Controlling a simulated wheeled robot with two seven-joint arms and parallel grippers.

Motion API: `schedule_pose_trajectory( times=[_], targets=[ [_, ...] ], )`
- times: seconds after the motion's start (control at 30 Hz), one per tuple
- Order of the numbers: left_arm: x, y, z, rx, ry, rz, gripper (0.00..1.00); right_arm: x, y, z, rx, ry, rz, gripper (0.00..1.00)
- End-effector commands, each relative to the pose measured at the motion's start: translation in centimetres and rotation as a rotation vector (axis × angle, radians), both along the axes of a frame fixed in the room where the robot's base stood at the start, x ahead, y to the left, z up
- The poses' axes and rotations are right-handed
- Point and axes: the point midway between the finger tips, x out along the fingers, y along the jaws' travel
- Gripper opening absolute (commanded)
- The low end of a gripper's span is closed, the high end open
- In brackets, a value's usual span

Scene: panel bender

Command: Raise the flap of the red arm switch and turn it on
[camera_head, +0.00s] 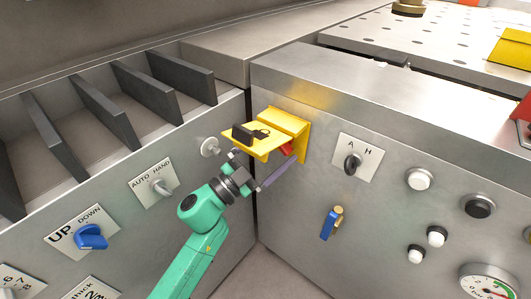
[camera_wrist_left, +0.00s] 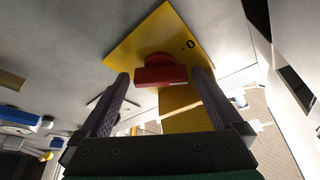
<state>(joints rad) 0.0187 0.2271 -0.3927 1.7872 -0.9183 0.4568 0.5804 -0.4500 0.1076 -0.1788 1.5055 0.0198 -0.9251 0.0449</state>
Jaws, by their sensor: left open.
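The yellow flap (camera_head: 262,143) stands out from the panel, raised about level, with a dark fitting on top. Under it, the red arm switch (camera_head: 287,148) shows partly in the head view. In the left wrist view the red switch (camera_wrist_left: 160,73) sits on a yellow plate (camera_wrist_left: 175,35) with a "0" mark. My left gripper (camera_head: 273,165) is just below the flap, pointing at the switch. In the left wrist view its open fingers (camera_wrist_left: 162,92) stand either side of the red knob, with small gaps seen. My right gripper is not in view.
Right of the flap are an A/H selector (camera_head: 352,163), a blue key switch (camera_head: 330,224), several buttons and a gauge (camera_head: 487,282). On the left panel are an AUTO/HAND knob (camera_head: 160,186) and a blue UP/DOWN knob (camera_head: 91,237). Dark dividers (camera_head: 128,94) stand behind.

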Motion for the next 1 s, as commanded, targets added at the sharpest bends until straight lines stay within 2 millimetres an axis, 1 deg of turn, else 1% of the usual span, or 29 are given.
schedule_pose_trajectory(
  times=[0.07, 0.17, 0.4, 0.53, 0.7, 0.93, 0.97, 1.0],
  targets=[
    [-0.4, 0.6, -0.3, 0.001, 0.002, 0.002, 1.00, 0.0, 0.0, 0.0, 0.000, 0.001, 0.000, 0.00],
    [-1.5, 1.7, -0.9, 0.003, 0.004, 0.001, 1.00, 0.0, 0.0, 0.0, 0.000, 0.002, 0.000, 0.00],
    [-5.0, 5.9, -2.8, 0.003, 0.006, 0.001, 1.00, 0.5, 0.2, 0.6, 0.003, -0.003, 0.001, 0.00],
    [-6.5, 7.5, -3.5, 0.002, 0.004, 0.000, 1.00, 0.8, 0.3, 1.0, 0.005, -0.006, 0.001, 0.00],
    [-7.3, 8.5, -3.7, 0.002, 0.000, -0.001, 1.00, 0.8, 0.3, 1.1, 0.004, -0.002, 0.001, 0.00],
    [-7.3, 8.6, -3.7, 0.001, 0.001, 0.000, 1.00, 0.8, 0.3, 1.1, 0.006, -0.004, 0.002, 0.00],
    [-7.3, 8.6, -3.7, 0.001, 0.001, 0.000, 1.00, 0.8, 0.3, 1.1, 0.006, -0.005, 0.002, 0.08],
    [-7.3, 8.6, -3.7, 0.001, 0.001, 0.000, 1.00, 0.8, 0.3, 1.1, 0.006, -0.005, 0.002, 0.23]
  ],
)
